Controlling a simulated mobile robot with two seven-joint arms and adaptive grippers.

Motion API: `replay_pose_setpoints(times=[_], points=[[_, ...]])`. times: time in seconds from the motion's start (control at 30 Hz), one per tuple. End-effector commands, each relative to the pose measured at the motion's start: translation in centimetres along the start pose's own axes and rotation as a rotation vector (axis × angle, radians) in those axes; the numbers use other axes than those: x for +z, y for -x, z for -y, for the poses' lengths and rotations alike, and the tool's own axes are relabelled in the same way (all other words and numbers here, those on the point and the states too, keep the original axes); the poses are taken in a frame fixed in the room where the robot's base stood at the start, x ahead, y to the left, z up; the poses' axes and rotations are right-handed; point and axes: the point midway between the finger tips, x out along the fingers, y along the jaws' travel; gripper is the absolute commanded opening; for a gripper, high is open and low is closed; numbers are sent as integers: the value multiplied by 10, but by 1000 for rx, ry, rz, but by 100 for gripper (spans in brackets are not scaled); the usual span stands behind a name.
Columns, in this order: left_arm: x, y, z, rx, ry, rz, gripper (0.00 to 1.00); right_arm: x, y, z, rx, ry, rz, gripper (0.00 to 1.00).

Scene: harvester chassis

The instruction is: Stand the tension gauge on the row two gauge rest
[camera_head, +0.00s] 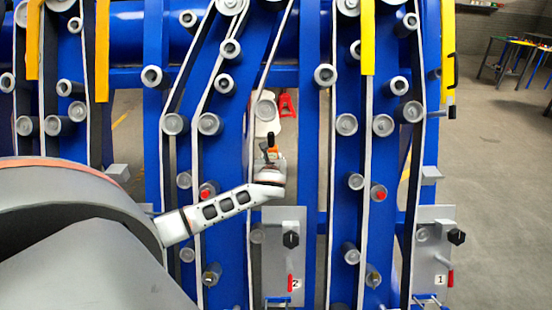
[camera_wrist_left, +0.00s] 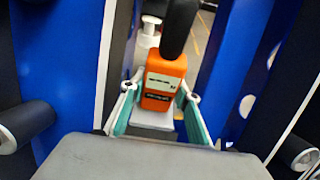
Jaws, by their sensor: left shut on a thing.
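The tension gauge has an orange body and a black handle. In the head view the gauge (camera_head: 271,154) shows small, in the gap between blue uprights. My left gripper (camera_head: 270,172) is at the end of the white arm link, just below it. In the left wrist view the gauge (camera_wrist_left: 163,82) stands between the teal pads of my left gripper (camera_wrist_left: 160,100), which is shut on it. Its black handle points up and slightly right. A grey plate marked 2 (camera_head: 270,270) lies below the gripper; which part of it is the gauge rest I cannot tell. My right gripper is not in view.
Blue uprights (camera_head: 310,150) with several rollers and pale belts stand on both sides of the gripper. Plate 2 carries a black knob (camera_head: 291,240) and a red handle (camera_head: 290,283). A plate marked 1 (camera_head: 433,258) stands at the right. A red object (camera_head: 287,105) is behind.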

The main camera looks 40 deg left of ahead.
Motion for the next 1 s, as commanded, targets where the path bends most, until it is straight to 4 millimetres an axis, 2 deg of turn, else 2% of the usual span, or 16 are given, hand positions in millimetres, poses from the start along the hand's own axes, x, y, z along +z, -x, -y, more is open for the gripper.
replay_pose_setpoints(times=[0.97,1.0], points=[[-10,-3,0,1,-1,2,5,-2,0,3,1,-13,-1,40],[-10,-4,0,1,-1,2,36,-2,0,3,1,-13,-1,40]])
